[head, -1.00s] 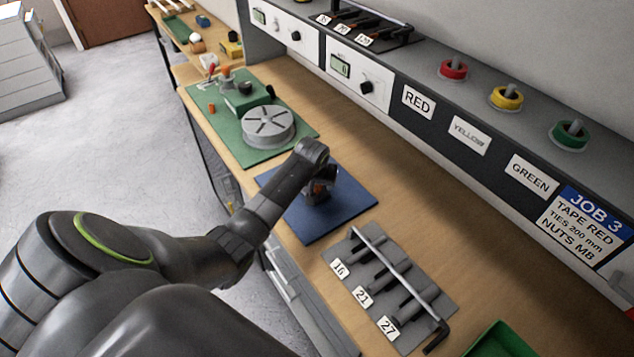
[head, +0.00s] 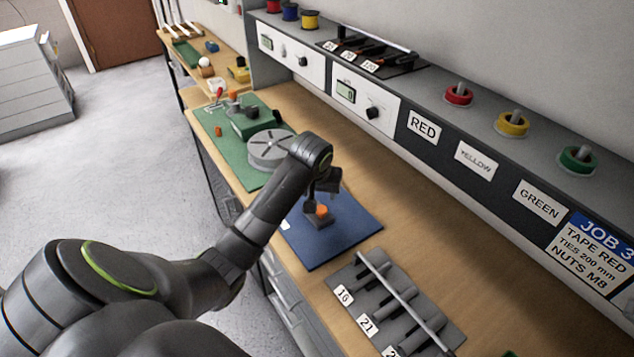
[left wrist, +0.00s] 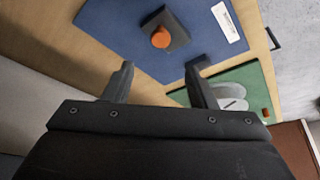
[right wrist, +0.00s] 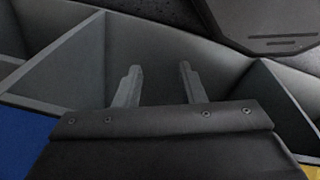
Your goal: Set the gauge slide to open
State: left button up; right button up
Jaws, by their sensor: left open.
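A small dark block with an orange knob (head: 321,210) stands on the blue mat (head: 345,240); it looks like the gauge slide, but its setting cannot be read. In the left wrist view the orange knob (left wrist: 161,38) sits on the dark block (left wrist: 178,26), beside a white label (left wrist: 228,22) too blurred to read. My left gripper (head: 326,185) is above the block, apart from it. Its fingers (left wrist: 161,67) are spread with nothing between them. My right gripper (right wrist: 159,69) is open and empty over grey divided bins, seen only in the right wrist view.
A green mat (head: 225,145) with a grey round plate (head: 270,150) lies beyond the blue mat. A grey tool holder (head: 395,305) labelled 16 and 21 lies nearer. A shelf with tape rolls (head: 458,96) runs along the back. Bare bench lies right of the blue mat.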

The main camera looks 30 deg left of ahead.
pick_arm(q)
jog(key=v, duration=0.6)
dwell(0.4)
